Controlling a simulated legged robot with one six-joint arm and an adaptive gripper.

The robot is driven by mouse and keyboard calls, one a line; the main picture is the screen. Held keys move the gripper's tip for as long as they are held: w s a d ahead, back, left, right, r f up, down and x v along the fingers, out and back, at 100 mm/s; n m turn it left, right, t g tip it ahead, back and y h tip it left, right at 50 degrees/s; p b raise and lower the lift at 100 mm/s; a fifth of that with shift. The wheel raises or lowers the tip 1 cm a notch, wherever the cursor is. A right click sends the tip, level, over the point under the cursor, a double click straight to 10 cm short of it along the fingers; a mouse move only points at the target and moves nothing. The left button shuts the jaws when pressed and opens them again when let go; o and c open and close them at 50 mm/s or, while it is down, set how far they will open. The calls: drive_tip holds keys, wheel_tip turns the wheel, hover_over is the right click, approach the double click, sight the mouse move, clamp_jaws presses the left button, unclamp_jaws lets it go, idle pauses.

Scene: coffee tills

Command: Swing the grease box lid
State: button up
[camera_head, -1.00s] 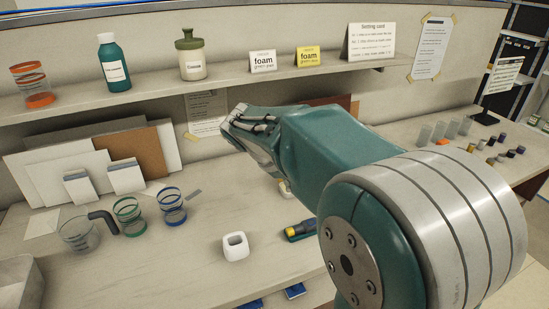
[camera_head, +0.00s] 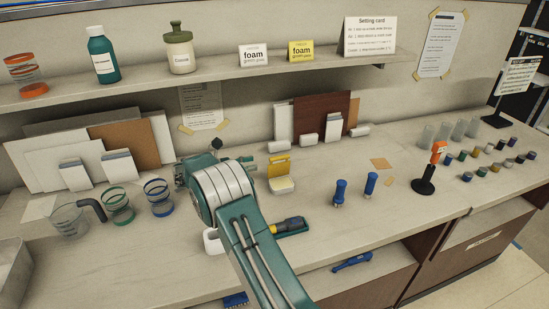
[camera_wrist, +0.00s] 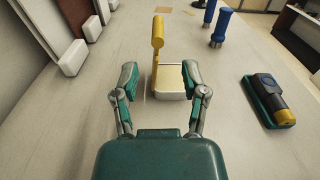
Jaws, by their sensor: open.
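The grease box (camera_head: 282,185) is a small cream-white box on the counter right of my arm in the head view. Its yellow lid (camera_head: 279,166) stands up, open, at the back. In the wrist view the box (camera_wrist: 173,82) lies just ahead of my gripper (camera_wrist: 160,76), its yellow lid (camera_wrist: 158,34) raised and topped by a rounded bar. My gripper is open, with one finger on each side of the picture of the box. No finger clearly touches the box or lid. In the head view my arm hides most of the gripper.
A teal tray with a dark, yellow-collared tool (camera_head: 288,225) lies in front of the box. Two blue-handled tools (camera_head: 340,192) stand to the right. White blocks (camera_head: 278,145) stand behind. A white cup (camera_head: 212,240) is partly hidden by my arm.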

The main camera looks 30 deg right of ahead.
sight(281, 158)
drive_tip(key=x, duration=1)
drive_tip(key=shift+w+d+f, duration=0.15)
drive_tip(key=shift+w+d, duration=0.05)
drive_tip(key=shift+d, duration=0.15)
drive_tip(key=shift+a, duration=0.1)
clamp_jaws()
